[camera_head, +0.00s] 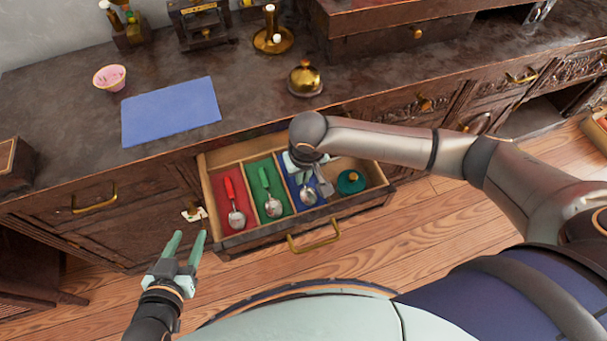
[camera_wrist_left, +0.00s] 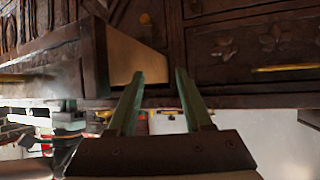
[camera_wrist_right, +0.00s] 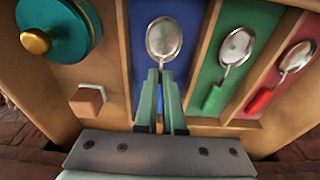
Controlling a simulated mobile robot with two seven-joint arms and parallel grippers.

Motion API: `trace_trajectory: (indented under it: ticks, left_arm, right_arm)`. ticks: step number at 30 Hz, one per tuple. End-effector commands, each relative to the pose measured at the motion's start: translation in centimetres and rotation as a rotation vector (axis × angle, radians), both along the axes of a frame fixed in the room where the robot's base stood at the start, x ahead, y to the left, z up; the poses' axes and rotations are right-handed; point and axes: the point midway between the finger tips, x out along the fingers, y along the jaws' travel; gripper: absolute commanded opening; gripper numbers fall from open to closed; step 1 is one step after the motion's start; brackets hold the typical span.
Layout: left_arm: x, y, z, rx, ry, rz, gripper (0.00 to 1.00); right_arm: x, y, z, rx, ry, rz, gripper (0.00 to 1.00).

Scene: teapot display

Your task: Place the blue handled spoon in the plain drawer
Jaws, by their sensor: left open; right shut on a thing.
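The open drawer (camera_head: 268,235) has red, green, blue and bare wood sections. The blue handled spoon's bowl (camera_head: 308,197) shows in the blue section (camera_wrist_right: 138,15); its handle is hidden by my right gripper. My right gripper (camera_head: 308,180) is down at the blue section, shut on this spoon; the right wrist view shows the bowl (camera_wrist_right: 163,38) just beyond the fingertips (camera_wrist_right: 161,76). A red handled spoon (camera_head: 235,208) and a green handled spoon (camera_head: 271,200) lie in their matching sections. My left gripper (camera_head: 189,243) is open and empty, left of the drawer.
The bare wood section holds a round teal item with a gold knob (camera_head: 350,182) and a small pinkish block (camera_wrist_right: 88,101). A gold bell (camera_head: 305,79), a blue mat (camera_head: 170,110) and a pink bowl (camera_head: 110,77) stand on the countertop above.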

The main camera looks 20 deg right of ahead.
Motion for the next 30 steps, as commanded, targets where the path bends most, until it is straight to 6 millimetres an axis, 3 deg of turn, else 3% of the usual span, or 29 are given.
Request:
trace_trajectory:
  ticks: [6, 7, 15, 25, 30]
  left_arm:
    - [-0.3, 0.0, -0.4, -0.001, 0.02, 0.001, 0.5]
    - [-0.3, 0.0, -0.5, -0.001, 0.023, 0.002, 0.5]
    - [-0.3, 0.0, -0.5, 0.0, 0.022, 0.001, 0.5]
    - [0.0, -0.1, -0.1, -0.002, 0.001, 0.0, 0.5]
    - [-1.4, -0.3, -0.6, -0.005, 0.098, 0.001, 0.5]
  right_arm:
    - [0.0, 0.0, -0.3, 0.0, 0.0, -0.001, 0.0]
    - [0.0, 0.0, -0.3, 0.0, 0.0, -0.001, 0.07]
    - [0.0, 0.0, -0.3, 0.0, 0.0, -0.001, 0.36]
    - [0.1, 0.0, 0.0, 0.0, -0.002, 0.0, 0.36]
    - [0.3, -0.4, 1.9, -0.001, 0.0, -0.003, 0.36]
